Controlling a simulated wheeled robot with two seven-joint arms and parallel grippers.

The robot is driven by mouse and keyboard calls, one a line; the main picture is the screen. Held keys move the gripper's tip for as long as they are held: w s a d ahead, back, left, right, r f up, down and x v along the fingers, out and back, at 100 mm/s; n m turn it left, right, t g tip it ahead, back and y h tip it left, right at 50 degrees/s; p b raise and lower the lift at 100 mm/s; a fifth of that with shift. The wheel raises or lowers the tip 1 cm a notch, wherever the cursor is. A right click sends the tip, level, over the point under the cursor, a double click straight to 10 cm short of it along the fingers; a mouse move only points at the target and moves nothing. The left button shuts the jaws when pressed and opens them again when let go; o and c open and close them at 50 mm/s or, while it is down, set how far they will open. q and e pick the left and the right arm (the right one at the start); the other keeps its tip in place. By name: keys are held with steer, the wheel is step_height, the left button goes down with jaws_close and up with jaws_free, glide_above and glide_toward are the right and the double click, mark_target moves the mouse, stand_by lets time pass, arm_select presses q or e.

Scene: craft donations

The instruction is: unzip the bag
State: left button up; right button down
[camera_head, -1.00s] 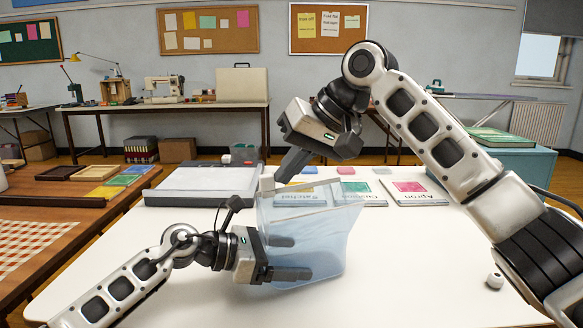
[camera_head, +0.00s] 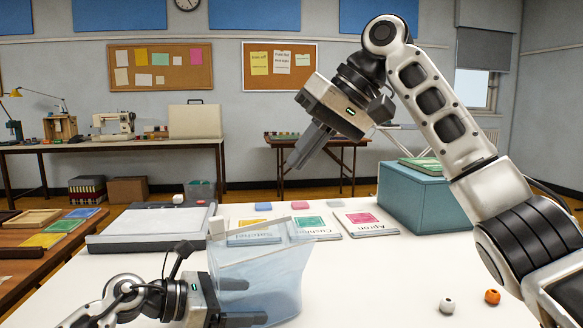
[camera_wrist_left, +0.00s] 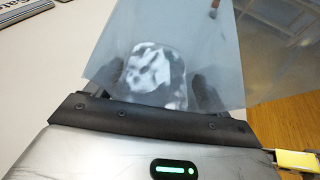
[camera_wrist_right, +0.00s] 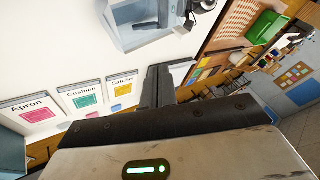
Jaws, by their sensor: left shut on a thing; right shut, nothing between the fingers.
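The bag (camera_head: 262,275) is translucent pale blue and stands tilted above the white table, lower middle of the head view. My left gripper (camera_head: 243,302) is shut on the bag's lower left part; the bag also fills the left wrist view (camera_wrist_left: 120,50), with a black-and-white patterned thing (camera_wrist_left: 153,75) seen between the fingers. My right gripper (camera_head: 300,155) is shut and empty, above and apart from the bag.
Cards marked Satchel (camera_head: 250,238), Cushion (camera_head: 312,226) and Apron (camera_head: 366,222) lie behind the bag. A white bead (camera_head: 447,306) and orange bead (camera_head: 492,297) lie at right.

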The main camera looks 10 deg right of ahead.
arm_select(q)
steer(key=shift+f, duration=0.1)
arm_select(e)
steer(key=v, duration=1)
